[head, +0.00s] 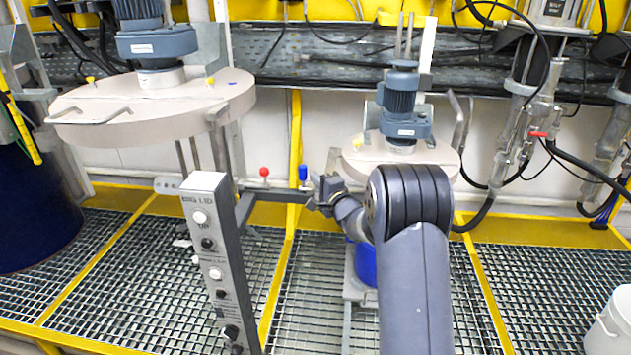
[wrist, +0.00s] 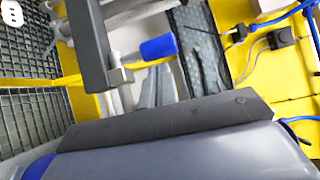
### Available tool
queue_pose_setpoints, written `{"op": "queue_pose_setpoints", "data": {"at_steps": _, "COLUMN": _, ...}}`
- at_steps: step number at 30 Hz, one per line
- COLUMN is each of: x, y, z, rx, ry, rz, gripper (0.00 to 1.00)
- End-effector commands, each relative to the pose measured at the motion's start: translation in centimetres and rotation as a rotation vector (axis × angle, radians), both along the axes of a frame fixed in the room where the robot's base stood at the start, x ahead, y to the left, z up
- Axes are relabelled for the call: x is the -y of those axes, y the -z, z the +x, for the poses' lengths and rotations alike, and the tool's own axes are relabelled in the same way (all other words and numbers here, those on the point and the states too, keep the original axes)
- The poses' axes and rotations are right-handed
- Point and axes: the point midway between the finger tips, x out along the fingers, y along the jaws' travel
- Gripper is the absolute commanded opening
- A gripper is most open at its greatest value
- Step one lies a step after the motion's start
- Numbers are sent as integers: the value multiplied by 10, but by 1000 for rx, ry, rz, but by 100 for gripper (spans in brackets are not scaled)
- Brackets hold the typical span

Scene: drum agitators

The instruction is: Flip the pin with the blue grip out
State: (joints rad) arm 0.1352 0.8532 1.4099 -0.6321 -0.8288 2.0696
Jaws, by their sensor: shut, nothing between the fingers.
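The pin's blue grip (head: 303,173) stands upright at the right end of a dark horizontal bar (head: 277,196) in the head view. My gripper (head: 322,190) is shut and empty, just right of the blue grip and slightly lower. Whether it touches the pin cannot be told.
A red ball knob (head: 264,171) stands on the same bar, left of the blue grip. A grey control post (head: 217,265) stands at left. A drum lid with a motor (head: 402,155) is behind my arm. A yellow upright (head: 296,130) rises behind the pin.

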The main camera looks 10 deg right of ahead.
Motion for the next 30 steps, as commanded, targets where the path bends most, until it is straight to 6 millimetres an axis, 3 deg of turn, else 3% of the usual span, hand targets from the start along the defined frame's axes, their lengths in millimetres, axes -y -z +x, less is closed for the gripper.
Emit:
{"op": "queue_pose_setpoints", "data": {"at_steps": 13, "x": -6, "y": 0, "z": 2, "rx": 0, "ry": -1, "rz": 0, "gripper": 0}}
{"op": "queue_pose_setpoints", "data": {"at_steps": 22, "x": -56, "y": 0, "z": 18, "rx": 2, "ry": -3, "rz": 1, "gripper": 0}}
{"op": "queue_pose_setpoints", "data": {"at_steps": 30, "x": -63, "y": 0, "z": 21, "rx": 0, "ry": -1, "rz": 0, "gripper": 0}}
